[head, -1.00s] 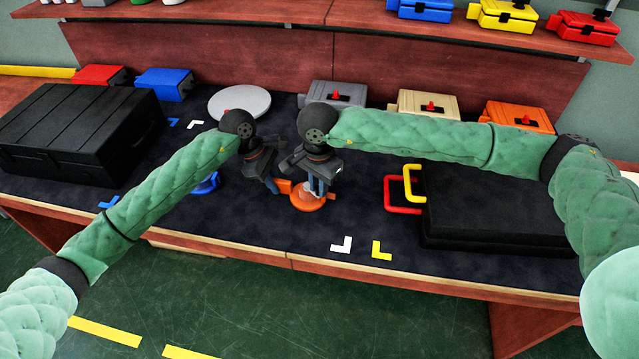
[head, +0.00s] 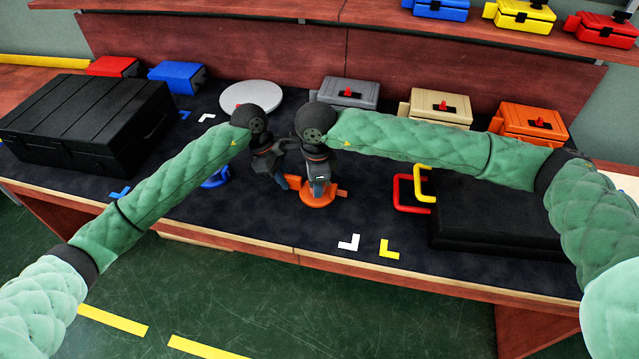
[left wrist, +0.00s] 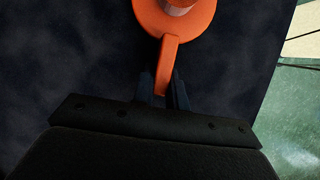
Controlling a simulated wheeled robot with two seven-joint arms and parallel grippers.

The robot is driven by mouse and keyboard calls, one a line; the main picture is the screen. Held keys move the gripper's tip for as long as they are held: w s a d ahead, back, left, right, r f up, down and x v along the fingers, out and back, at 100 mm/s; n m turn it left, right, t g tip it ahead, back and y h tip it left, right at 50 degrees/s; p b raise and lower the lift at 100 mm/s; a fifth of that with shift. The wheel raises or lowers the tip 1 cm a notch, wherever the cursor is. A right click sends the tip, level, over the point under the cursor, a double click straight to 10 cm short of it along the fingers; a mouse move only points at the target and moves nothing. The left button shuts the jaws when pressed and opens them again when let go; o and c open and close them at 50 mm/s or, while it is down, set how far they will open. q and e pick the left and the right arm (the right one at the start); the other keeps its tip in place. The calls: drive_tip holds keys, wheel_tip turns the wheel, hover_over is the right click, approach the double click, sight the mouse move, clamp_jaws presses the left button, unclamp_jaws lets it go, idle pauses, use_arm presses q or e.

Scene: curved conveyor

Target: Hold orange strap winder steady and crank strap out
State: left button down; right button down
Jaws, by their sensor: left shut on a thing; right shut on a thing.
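The orange strap winder (head: 317,199) lies on the dark table mat near the middle of the front edge. In the left wrist view its round body (left wrist: 177,22) and a straight orange arm show. My left gripper (head: 290,186) is at the winder's left side; in the left wrist view (left wrist: 165,92) its fingers are closed around the orange arm. My right gripper (head: 317,188) points down over the top of the winder and is shut on its upper part, probably the crank. The exact grip of the right fingers is hidden. I cannot see any strap clearly.
A black case (head: 85,122) stands at the left, and another black case (head: 495,212) at the right beside red and yellow handles (head: 412,192). A grey disc (head: 251,97) lies behind.

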drive_tip(key=shift+a, duration=0.1)
idle(0.5)
drive_tip(key=c, duration=1.3)
unclamp_jaws()
drive_tip(key=shift+c, duration=0.2)
wheel_tip(320, 180, up, 12)
use_arm(q)
drive_tip(key=c, duration=1.3)
unclamp_jaws()
